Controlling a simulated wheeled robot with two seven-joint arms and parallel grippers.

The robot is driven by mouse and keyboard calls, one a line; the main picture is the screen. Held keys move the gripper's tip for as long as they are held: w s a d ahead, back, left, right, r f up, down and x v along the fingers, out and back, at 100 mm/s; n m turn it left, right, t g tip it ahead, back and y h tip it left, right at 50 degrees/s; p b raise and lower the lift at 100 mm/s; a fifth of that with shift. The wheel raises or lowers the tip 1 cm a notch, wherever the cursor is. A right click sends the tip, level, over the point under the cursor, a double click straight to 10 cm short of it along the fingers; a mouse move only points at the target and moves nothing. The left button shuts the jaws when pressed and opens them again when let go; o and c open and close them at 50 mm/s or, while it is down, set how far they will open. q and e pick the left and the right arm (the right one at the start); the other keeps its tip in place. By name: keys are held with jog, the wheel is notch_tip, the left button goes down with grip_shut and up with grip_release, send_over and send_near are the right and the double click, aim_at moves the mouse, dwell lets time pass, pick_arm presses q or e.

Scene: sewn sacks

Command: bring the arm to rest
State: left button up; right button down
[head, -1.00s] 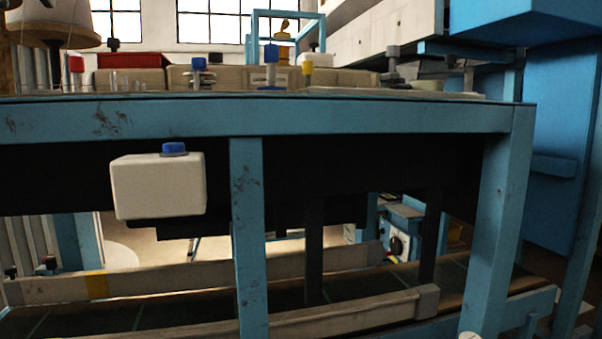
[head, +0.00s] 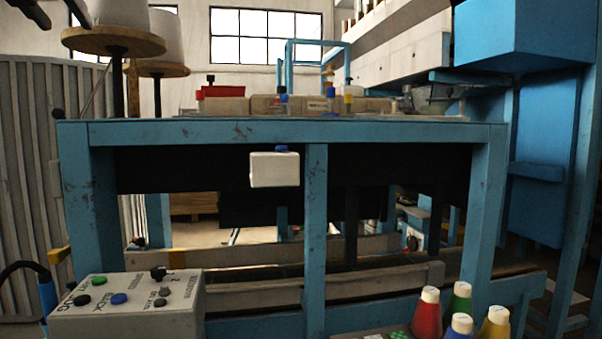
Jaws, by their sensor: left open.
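My left gripper (head: 62,14) shows only in part, at the top left corner of the head view. Its two dark fingers stand apart with nothing between them. It is high up, in front of a white spool on a round wooden disc, and clear of the blue table. The rest of its arm is outside the picture. My right gripper is not in view.
A blue-framed table (head: 270,132) spans the middle, with beige blocks and small coloured-capped items on top. A control box (head: 130,310) stands front left. Several coloured cones (head: 427,315) stand front right. A blue cabinet (head: 545,150) is at right.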

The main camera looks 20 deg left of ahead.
pick_arm(q)
jog(key=w+d+f+m+h, duration=0.85)
jog(key=w+d+f, duration=0.55)
jog(key=w+d, duration=0.45)
jog(key=s+d+f+m+g+h, duration=0.2)
jog(key=d+f+g+h, duration=0.4)
jog(key=d+f+h, duration=1.1)
jog(key=s+f+n+t+y, duration=0.3)
jog(key=f+n+t+y, duration=0.1)
jog(key=f+n, duration=0.6)
jog(key=s+d+f+n+t+y, duration=0.1)
jog(key=s+f+n+t+y, duration=0.25)
jog(key=f+n, duration=0.6)
jog(key=s+f+n+t+y, duration=0.2)
jog(key=f+n+t+y, duration=0.25)
jog(key=f+n, duration=0.55)
jog(key=s+a+f+n+g+y, duration=0.1)
jog(key=s+f+n+g+y, duration=0.1)
jog(key=s+f, duration=0.7)
jog(key=s+a+f+n+g+y, duration=0.2)
jog(key=s+f+n+g, duration=0.3)
jog(key=s+f, duration=0.4)
jog(key=shift+a+f+n+g, duration=0.3)
jog(key=shift+f+n, duration=0.1)
jog(key=shift+n, duration=0.5)
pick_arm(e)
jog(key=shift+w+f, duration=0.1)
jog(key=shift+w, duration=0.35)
